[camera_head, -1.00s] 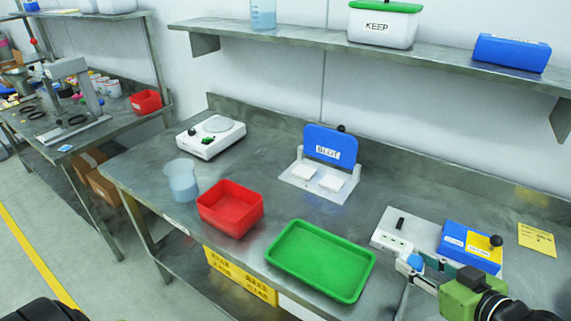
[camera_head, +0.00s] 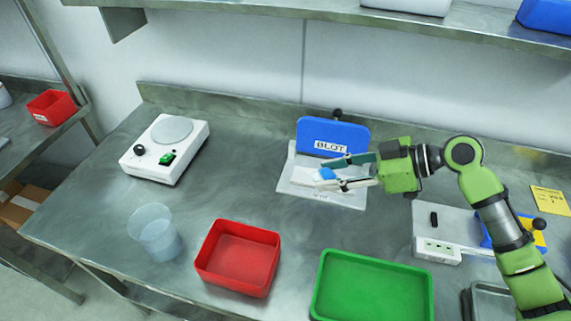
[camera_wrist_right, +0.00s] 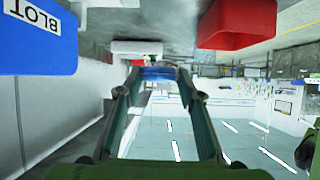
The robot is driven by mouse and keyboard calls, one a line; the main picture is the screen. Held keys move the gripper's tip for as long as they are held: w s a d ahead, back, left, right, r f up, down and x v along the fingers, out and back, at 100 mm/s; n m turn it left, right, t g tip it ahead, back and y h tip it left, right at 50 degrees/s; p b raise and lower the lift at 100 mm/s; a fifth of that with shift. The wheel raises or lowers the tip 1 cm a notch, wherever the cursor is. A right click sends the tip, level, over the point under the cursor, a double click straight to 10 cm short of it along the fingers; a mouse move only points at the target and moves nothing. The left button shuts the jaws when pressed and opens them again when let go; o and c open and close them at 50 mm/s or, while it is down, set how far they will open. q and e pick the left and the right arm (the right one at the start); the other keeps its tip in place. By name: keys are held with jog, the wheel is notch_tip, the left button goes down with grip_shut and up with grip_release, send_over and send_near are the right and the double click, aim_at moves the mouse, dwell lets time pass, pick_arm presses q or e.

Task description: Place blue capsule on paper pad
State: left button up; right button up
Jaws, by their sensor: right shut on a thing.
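The blue capsule (camera_head: 327,174) is held between the fingertips of my right gripper (camera_head: 323,174). It also shows in the wrist view (camera_wrist_right: 158,73), between the two fingers. The gripper reaches in from the right over the white plate of the blotting station, in front of its blue board marked BLOT (camera_head: 332,136). A white paper pad (camera_head: 302,176) shows on the plate just left of the fingertips. The gripper partly hides the plate's right side. I cannot tell whether the capsule touches a pad. My left gripper is not in view.
A red bin (camera_head: 238,258) and a green tray (camera_head: 372,290) stand at the front. A white device (camera_head: 436,250) is at the right, partly behind my arm. The table middle is clear.

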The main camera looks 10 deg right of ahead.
jog(key=w+f+b, duration=0.2)
jog(key=w, duration=0.2)
jog(key=w+f+b, duration=0.3)
jog(key=w+a+f+b, duration=0.1)
jog(key=w+f+b, duration=0.2)
jog(key=w, duration=0.1)
jog(key=shift+w+f, duration=0.25)
jog(key=shift+w, duration=0.05)
jog(key=shift+w+f, duration=0.2)
jog(key=shift+w, duration=0.1)
jog(key=shift+w+a+f+b, duration=0.1)
jog(key=shift+w+f+b, duration=0.1)
jog(key=shift+b, duration=0.2)
jog(key=f+b, duration=0.2)
jog(key=f, duration=0.1)
jog(key=shift+w+f, duration=0.2)
jog(key=shift+f, duration=0.05)
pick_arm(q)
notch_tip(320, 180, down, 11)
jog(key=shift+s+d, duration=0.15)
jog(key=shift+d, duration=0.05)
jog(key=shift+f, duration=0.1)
pick_arm(e)
jog(key=shift+f, duration=0.2)
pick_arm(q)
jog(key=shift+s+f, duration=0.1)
pick_arm(e)
jog(key=o, duration=0.9)
jog(key=shift+c, duration=0.2)
